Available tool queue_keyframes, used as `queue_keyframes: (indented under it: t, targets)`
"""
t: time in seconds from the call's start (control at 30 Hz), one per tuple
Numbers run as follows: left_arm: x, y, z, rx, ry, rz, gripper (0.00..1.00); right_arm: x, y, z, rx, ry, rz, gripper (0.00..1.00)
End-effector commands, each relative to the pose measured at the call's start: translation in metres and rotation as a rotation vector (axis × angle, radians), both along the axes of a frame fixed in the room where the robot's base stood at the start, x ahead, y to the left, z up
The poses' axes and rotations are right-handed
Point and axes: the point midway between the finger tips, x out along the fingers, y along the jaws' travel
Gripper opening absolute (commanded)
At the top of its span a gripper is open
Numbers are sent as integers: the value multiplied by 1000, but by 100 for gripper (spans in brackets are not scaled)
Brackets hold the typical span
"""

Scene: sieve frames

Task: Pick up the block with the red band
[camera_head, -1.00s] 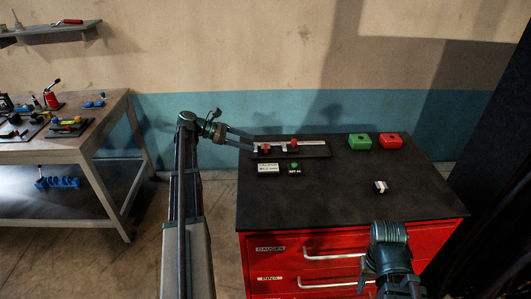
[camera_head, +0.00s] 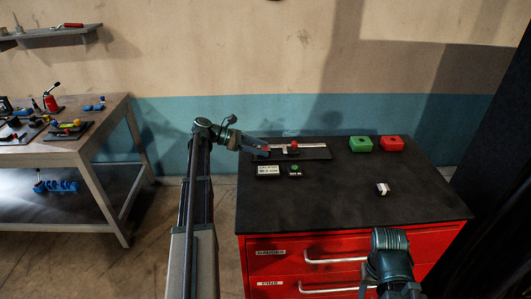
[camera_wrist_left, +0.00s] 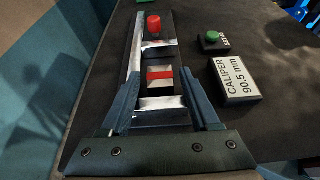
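The block with the red band (camera_wrist_left: 160,76) is pale metal with a red stripe. In the left wrist view it sits on the dark caliper base, between two silver crosspieces. My left gripper (camera_wrist_left: 160,82) is open, with one finger on each side of the block; whether they touch it I cannot tell. In the head view the left gripper (camera_head: 262,149) reaches in from the left over the caliper's left end and mostly hides the block. The caliper (camera_head: 318,154) has a red knob (camera_wrist_left: 153,24). My right arm shows at the bottom right, but its fingers are out of view.
A caliper sign (camera_wrist_left: 235,80) and a green-button box (camera_wrist_left: 213,41) stand beside the caliper. Green (camera_head: 360,144) and red (camera_head: 391,143) boxes stand at the back; a white block with a dark band (camera_head: 383,189) lies right. The black cabinet top (camera_head: 330,205) is otherwise clear.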

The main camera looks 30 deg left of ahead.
Motion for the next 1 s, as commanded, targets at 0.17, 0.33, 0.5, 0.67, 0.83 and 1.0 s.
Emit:
queue_keyframes:
  t: [0.17,0.33,0.5,0.67,0.83,1.0]
  targets:
    - [0,0,0,0,0,0,28,0,0,0,0,0,0,50]
    - [0,0,0,0,0,0,0,0,0,0,0,0,0,50]
    - [0,0,0,0,0,0,0,0,0,0,0,0,0,50]
    - [0,0,0,-1,-1,0,0,0,0,0,0,0,0,50]
    - [0,0,1,0,0,0,0,0,0,1,0,0,0,50]
    - [0,0,7,-1,-1,0,0,0,0,7,0,0,0,50]
